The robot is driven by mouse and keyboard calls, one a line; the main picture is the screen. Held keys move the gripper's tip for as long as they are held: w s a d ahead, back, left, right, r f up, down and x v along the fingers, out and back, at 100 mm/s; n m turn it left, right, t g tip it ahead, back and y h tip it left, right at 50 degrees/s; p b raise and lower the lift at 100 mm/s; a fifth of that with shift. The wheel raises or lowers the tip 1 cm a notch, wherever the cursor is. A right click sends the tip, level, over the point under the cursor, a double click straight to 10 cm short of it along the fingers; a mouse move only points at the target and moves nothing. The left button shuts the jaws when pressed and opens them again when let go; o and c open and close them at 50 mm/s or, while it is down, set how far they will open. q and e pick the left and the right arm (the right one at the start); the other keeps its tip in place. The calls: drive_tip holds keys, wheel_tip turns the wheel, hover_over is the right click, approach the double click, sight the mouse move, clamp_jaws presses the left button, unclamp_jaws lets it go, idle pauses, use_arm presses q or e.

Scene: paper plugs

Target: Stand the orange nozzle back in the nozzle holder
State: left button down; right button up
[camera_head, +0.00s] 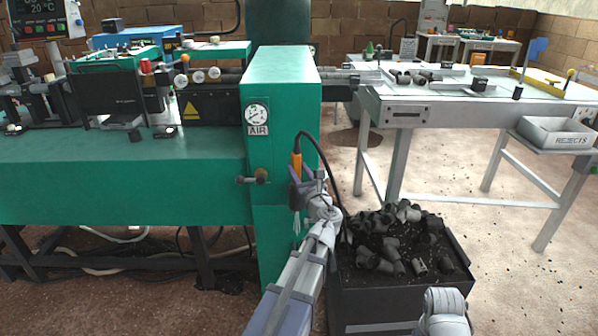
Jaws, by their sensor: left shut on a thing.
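The orange nozzle (296,166) stands roughly upright in front of the right part of the green machine, right of the AIR gauge sign. A black hose (322,158) arcs from near its top down to the right. My left gripper (297,190) is shut on the nozzle's lower part, its arm reaching up from the bottom of the view. The nozzle holder cannot be made out; my gripper may hide it. I cannot tell whether the nozzle touches the machine. Of my right arm only a grey link shows at the bottom right; its gripper is out of view.
The green machine (282,100) has a small valve knob (261,176) sticking out left of my gripper. A dark bin (400,308) of black pipe pieces (400,238) stands below right. A white table (450,108) with a REJECTS tray (556,133) is farther right.

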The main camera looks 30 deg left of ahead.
use_arm(q)
drive_tip(key=shift+f+b, duration=0.5)
drive_tip(key=shift+b, duration=0.05)
drive_tip(key=shift+c, duration=2.1)
unclamp_jaws()
drive_tip(key=v, duration=0.7)
drive_tip(key=shift+s+d, duration=0.25)
drive_tip(key=shift+s, duration=0.05)
